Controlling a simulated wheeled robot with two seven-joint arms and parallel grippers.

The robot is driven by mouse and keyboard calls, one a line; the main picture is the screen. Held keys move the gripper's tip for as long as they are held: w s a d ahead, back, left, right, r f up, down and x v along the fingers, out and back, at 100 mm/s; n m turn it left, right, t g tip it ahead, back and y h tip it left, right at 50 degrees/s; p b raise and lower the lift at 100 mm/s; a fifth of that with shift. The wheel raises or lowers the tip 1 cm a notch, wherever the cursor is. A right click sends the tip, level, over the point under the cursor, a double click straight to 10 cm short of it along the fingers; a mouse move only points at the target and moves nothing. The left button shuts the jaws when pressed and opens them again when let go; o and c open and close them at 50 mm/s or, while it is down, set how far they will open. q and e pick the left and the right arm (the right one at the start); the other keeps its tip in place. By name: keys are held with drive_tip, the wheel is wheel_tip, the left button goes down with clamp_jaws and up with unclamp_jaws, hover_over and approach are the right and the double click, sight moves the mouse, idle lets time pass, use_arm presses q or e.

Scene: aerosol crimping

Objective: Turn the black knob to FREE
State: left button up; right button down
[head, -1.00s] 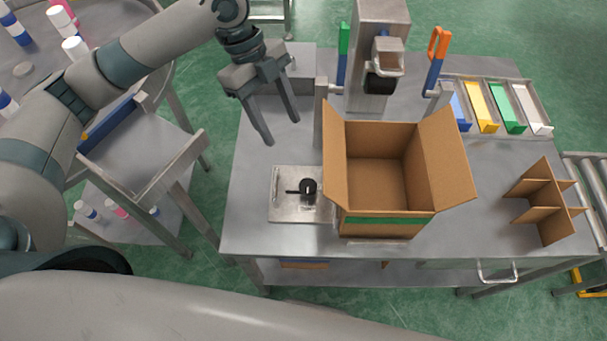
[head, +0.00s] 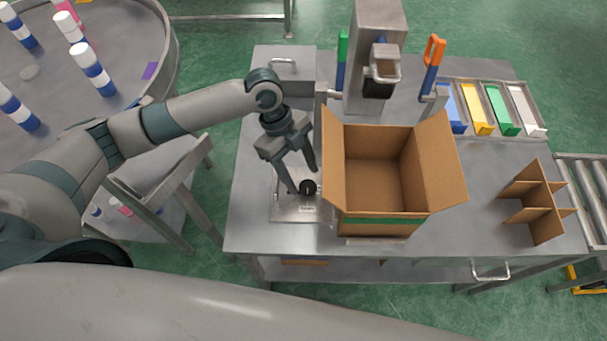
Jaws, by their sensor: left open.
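The black knob (head: 308,187) sits on a metal plate (head: 292,213) on the steel bench, left of the open cardboard box. My left gripper (head: 304,181) is open, with its fingers pointing down at the knob. One finger is at the knob's left and the other is behind it, toward its upper right. I cannot tell whether the fingers touch the knob. The knob's pointer is hidden by the gripper. A small label shows on the plate, but its words are too small to read. My right gripper is not in view.
The open cardboard box (head: 376,185) stands close to the plate's right, its left flap near my gripper. A steel press (head: 376,30) stands behind the box. A cardboard divider (head: 541,222) and colored trays (head: 476,108) are at the right. A round table (head: 120,50) with bottles is at the left.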

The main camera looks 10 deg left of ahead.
use_arm(q)
drive_tip(key=shift+x, duration=1.15)
drive_tip(key=c, duration=1.1)
drive_tip(key=shift+o, duration=0.2)
drive_tip(key=shift+r+p, duration=0.1)
drive_tip(key=shift+p, duration=0.2)
